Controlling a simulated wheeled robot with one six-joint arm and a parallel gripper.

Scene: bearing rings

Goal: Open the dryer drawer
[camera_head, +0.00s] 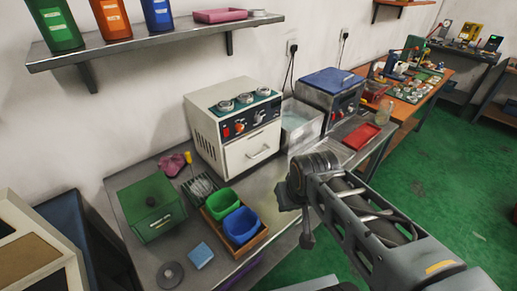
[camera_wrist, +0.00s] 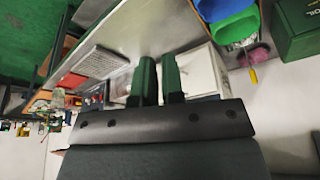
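The dryer (camera_head: 208,142) is a cream cabinet on the steel bench, with dials and red knobs along its upper front. Its drawer front (camera_head: 240,157) looks flush with the cabinet, so the drawer appears shut. A bar handle (camera_head: 262,152) is on it. In the wrist view, a pale box that looks like the dryer (camera_wrist: 208,72) is partly hidden behind my fingers. My gripper (camera_wrist: 158,60) has two green fingers with a narrow gap between them and nothing visible in it. In the head view, my arm's end is right of and nearer than the dryer; the fingers cannot be made out.
Green and blue bins (camera_head: 241,226) stand in a wooden tray in front of the dryer. A green box (camera_head: 150,205) is at the left. A blue-lidded machine (camera_head: 330,82) and a red tray (camera_head: 361,136) are at the right. A shelf (camera_head: 160,40) hangs above.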

